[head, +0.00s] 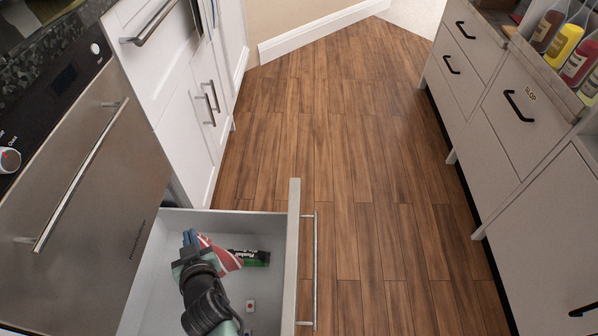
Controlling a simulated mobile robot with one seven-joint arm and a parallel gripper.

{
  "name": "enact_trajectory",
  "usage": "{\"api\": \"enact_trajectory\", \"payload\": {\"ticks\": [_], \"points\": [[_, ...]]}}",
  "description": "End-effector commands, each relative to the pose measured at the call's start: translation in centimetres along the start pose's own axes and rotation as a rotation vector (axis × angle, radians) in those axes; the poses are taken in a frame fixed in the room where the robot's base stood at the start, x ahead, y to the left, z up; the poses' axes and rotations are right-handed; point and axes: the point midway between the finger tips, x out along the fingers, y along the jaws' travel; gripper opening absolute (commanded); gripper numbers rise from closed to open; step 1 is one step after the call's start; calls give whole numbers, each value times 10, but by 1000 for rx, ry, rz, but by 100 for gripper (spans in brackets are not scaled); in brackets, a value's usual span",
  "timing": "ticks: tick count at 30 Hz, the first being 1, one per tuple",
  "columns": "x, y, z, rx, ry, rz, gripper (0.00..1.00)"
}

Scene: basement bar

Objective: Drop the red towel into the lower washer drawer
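The open lower drawer (293,255) has light grey walls and extends from below a stainless steel appliance front. My gripper (190,240) is over or inside the drawer, seen from behind and above. The towel (225,257), red with pale parts, shows right beside the fingers, within the drawer's outline. My wrist hides part of it. I cannot tell whether the fingers hold the towel or whether it touches the drawer floor.
In the drawer are a black and green box (254,257) and a small red and white item (250,305). The drawer's bar handle (315,270) faces the wooden floor (340,150), which is clear. Cabinets (510,110) with bottles (563,45) on top stand at right.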

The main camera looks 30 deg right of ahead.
Motion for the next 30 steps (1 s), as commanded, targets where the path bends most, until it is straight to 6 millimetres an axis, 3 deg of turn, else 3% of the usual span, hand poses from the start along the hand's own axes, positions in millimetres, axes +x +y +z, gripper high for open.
{"api": "enact_trajectory", "payload": {"ticks": [1, 7, 18, 24, 30], "points": [[6, 0, 11, 0, 0, 0, 0], [16, 0, 31, -1, 1, 0, 0], [18, 0, 34, 0, 0, 0, 0], [18, 0, 34, 0, 0, 0, 37], [18, 0, 34, 0, 0, 0, 37]]}}
